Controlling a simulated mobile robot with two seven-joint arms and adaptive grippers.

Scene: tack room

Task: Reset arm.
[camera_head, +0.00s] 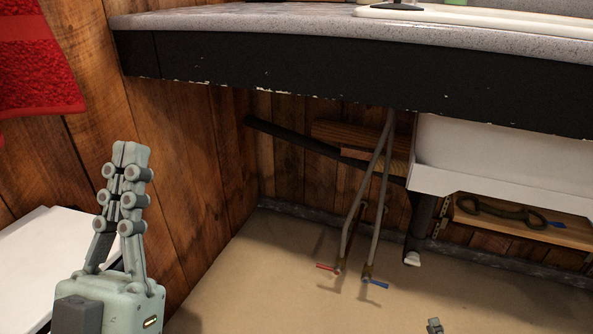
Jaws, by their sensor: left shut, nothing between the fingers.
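My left gripper (131,148) stands upright at the left of the head view. Its grey fingers are together and hold nothing. It is in front of the wooden wall, to the left of the open space under the counter, and appears to touch nothing. Only a small grey tip of my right gripper (435,326) shows at the bottom edge, right of the middle. The rest of it is out of the picture, so I cannot tell whether it is open or shut.
A speckled counter (260,24) with a dark front edge crosses the top. Under it hang two pipes (362,205) with red and blue valve handles, beside a white basin (480,162). A wooden shelf (526,226) is at right. A white surface (50,262) and red towel (38,62) are at left.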

